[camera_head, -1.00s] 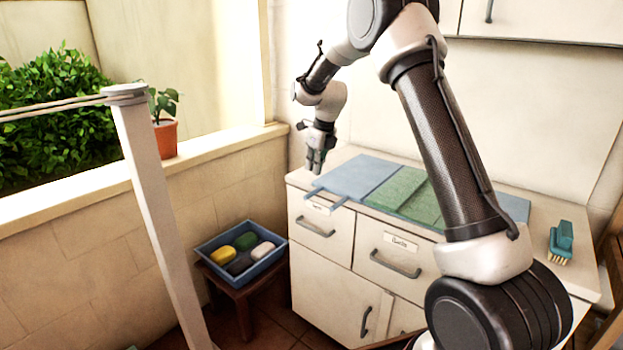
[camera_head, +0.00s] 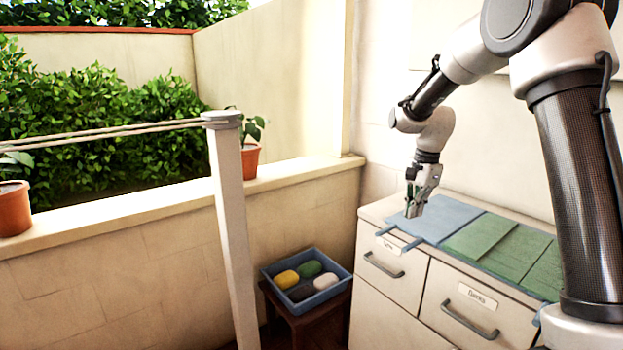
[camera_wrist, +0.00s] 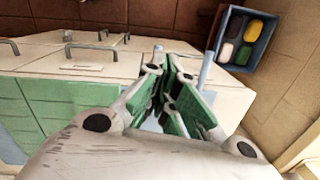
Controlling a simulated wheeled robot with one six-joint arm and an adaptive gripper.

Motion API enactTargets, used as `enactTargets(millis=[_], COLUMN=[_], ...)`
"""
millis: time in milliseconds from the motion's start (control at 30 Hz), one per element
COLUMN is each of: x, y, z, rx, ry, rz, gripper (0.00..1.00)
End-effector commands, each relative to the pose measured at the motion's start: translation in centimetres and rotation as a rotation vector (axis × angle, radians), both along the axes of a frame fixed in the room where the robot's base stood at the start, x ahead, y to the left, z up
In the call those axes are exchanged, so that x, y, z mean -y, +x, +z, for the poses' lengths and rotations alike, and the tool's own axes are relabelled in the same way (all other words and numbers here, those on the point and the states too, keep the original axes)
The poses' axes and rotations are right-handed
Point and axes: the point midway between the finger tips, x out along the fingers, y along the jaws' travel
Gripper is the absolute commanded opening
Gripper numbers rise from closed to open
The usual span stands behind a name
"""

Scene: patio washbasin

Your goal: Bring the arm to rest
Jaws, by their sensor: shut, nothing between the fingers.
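My gripper (camera_head: 412,208) hangs from my raised arm, fingers pointing down, above the left end of the cabinet top. Its fingers are together with nothing between them. In the wrist view my gripper (camera_wrist: 172,75) shows its green-lined fingers. In the head view I cannot tell the exact height of the fingertips over the top.
A blue tray (camera_head: 342,283) of several coloured soap-like pieces stands on a low stool (camera_head: 297,330). A post (camera_head: 229,200) with ropes stands left. Potted plants (camera_head: 251,160) sit on the wall ledge.

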Motion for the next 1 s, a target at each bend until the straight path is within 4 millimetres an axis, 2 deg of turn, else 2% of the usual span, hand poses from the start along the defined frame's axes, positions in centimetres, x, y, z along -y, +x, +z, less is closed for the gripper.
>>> enactTargets(millis=[100,300,500,600,800,900,1000], x=[1.4,3.7,5.6,6.3,7.4,7.6,7.8], y=[-5.1,-14.2,-22.3,-26.0,-31.6,-33.1,-33.6], z=[2.3,5.8,7.9,8.4,9.1,9.7,10.7], rx=[0.016,0.056,0.108,0.139,0.222,0.273,0.321], ry=[-0.024,-0.063,-0.113,-0.143,-0.21,-0.243,-0.274], rz=[0.309,0.768,1.051,1.124,1.123,1.107,1.093], gripper=[0.0,0.0,0.0,0.0,0.0,0.0,0.0])
